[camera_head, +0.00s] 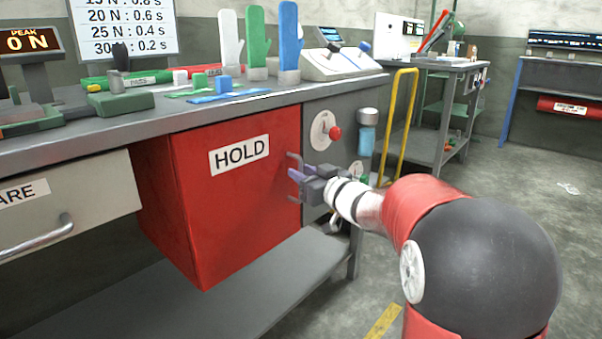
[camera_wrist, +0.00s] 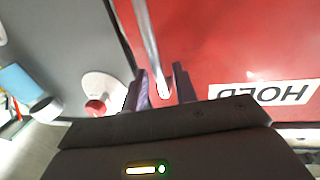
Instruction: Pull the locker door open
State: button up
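The red locker door (camera_head: 240,200) with a white HOLD label is under the workbench and looks shut against its frame. It also fills the right of the wrist view (camera_wrist: 240,45), with the label upside down. Its upright metal handle (camera_head: 293,162) is near the door's right edge. In the wrist view the handle bar (camera_wrist: 149,40) runs down to between my fingers. The fingers (camera_wrist: 162,88) look open, with a narrow gap beside the bar; contact is unclear.
A grey panel right of the door bears a red knob (camera_head: 335,132) on a white disc and a blue cylinder (camera_head: 367,138). A yellow rail (camera_head: 403,110) stands further right. A drawer with a handle (camera_head: 45,238) is left. A low shelf (camera_head: 275,285) lies beneath.

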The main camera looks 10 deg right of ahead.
jog(key=shift+x, duration=0.75)
grip_shut()
jog(key=shift+s, duration=0.1)
